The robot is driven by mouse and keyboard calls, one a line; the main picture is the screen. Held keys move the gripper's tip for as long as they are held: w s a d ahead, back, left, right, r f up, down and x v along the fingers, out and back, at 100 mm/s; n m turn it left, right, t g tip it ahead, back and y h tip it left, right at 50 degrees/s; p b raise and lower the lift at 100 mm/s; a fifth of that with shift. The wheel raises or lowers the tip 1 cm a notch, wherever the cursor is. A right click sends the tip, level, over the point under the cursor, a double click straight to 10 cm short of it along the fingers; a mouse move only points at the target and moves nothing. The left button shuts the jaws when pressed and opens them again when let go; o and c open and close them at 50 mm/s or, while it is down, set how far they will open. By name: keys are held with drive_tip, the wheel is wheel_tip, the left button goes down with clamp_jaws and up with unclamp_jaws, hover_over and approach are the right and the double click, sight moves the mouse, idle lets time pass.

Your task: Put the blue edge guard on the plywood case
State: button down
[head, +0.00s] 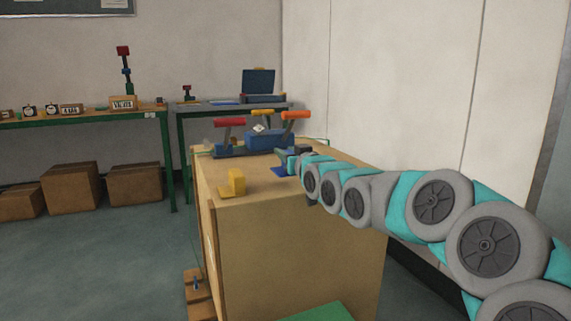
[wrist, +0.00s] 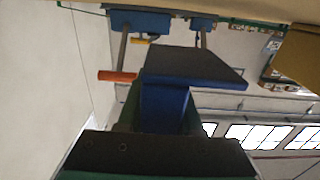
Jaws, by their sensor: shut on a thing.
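My gripper (head: 291,162) reaches in from the right over the case top. It is shut on the blue edge guard (head: 280,171), which shows blue between the dark fingers in the wrist view (wrist: 165,105). The guard is at or just above the case top near its right side; I cannot tell whether it touches. The fingers hide part of it.
A yellow angled piece (head: 232,185) sits on the case's near left top. Blue tools with a red handle (head: 229,122) and an orange handle (head: 296,115) stand at the back of the top. Cartons (head: 71,187) lie under a green-framed bench (head: 85,117). A pale wall (head: 400,90) is behind my arm.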

drive_tip(key=shift+w+a, duration=0.2)
drive_tip(key=shift+w, duration=0.1)
drive_tip(key=shift+w+f, duration=0.1)
drive_tip(key=shift+f, duration=1.55)
drive_tip(key=shift+f, duration=0.2)
drive_tip(key=c, duration=0.6)
unclamp_jaws()
